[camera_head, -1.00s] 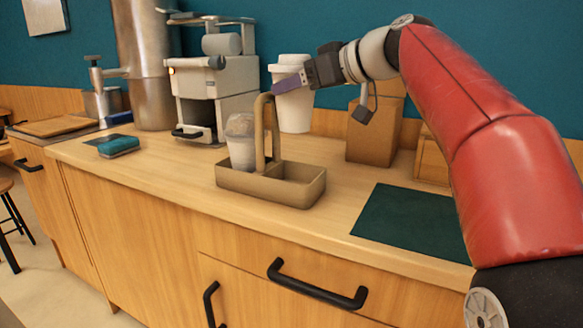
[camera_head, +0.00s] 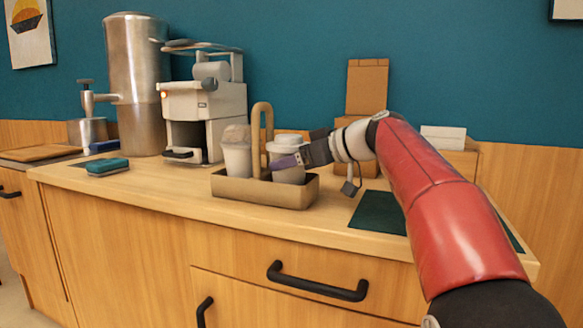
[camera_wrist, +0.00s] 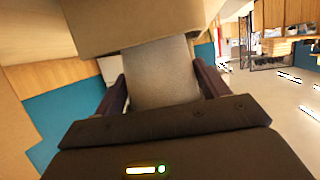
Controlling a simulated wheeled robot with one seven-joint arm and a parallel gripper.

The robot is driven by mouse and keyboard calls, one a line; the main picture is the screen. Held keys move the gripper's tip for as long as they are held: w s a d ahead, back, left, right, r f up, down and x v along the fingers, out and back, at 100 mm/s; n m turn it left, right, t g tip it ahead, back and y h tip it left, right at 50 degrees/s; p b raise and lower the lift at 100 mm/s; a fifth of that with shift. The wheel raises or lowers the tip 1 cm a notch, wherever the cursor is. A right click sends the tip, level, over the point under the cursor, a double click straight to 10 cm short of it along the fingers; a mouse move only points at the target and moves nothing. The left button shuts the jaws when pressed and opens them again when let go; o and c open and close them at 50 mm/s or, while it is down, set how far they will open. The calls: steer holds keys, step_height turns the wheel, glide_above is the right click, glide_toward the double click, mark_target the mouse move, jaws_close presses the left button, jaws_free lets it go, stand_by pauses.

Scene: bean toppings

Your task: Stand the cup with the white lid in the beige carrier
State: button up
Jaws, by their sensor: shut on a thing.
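The cup with the white lid (camera_head: 288,174) stands about upright at the right compartment of the beige carrier (camera_head: 263,191). Its lower part is hidden behind the carrier's front wall, so I cannot tell whether it touches the floor. My gripper (camera_head: 290,162) comes from the right and is shut on the cup's side, below the lid. In the wrist view, the pale cup (camera_wrist: 160,72) is between my two fingers (camera_wrist: 161,86), and a beige wall of the carrier (camera_wrist: 130,25) covers its end. A cup with a clear domed lid (camera_head: 237,155) occupies the left compartment.
The carrier's looped handle (camera_head: 257,135) rises close beside the held cup. A coffee machine (camera_head: 203,105) and a tall metal urn (camera_head: 137,85) stand behind to the left. A dark green mat (camera_head: 378,212) and a brown box (camera_head: 367,90) are at the right.

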steer(key=shift+f, duration=0.1)
steer(key=o, duration=0.8)
steer(key=shift+d+r, duration=0.2)
steer(key=shift+r, duration=0.1)
steer(key=v, duration=1.1)
steer(key=shift+s+d+r, duration=0.1)
steer(key=shift+s+d, duration=0.1)
steer(key=shift+s, duration=0.1)
